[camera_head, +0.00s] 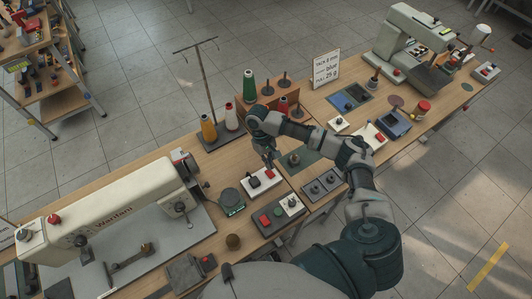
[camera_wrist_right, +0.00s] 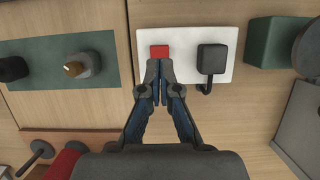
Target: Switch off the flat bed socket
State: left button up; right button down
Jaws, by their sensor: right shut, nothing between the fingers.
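A white socket plate (camera_head: 262,187) lies on the wooden bench, just right of the white flat bed sewing machine (camera_head: 110,215). In the right wrist view the plate (camera_wrist_right: 232,72) carries a red switch (camera_wrist_right: 159,51) on its left and a black plug (camera_wrist_right: 212,58) with a short cord on its right. My right gripper (camera_head: 269,167) points down over the plate. Its shut, empty fingertips (camera_wrist_right: 160,64) are right beside the red switch; I cannot tell whether they touch it. The switch position is not clear. My left gripper is not in view.
A green plate with knobs (camera_wrist_right: 85,69) is beside the socket. A thread stand with cones (camera_head: 208,128) stands behind. A tray with a red piece (camera_head: 265,221) and a dark knob panel (camera_head: 322,187) are nearer. A second machine (camera_head: 408,40) stands at the far right.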

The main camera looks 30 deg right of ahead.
aim_at(273, 176)
jog(key=x, duration=0.4)
jog(key=shift+d+f, duration=0.25)
jog(key=shift+a, duration=0.15)
jog(key=shift+s+r+p, duration=0.1)
jog(key=shift+s+p, duration=0.15)
jog(key=shift+p, duration=0.8)
jog(key=shift+w+f+b, duration=0.1)
jog(key=shift+f+b, duration=0.15)
jog(key=shift+b, duration=0.15)
jog(key=shift+w, duration=0.1)
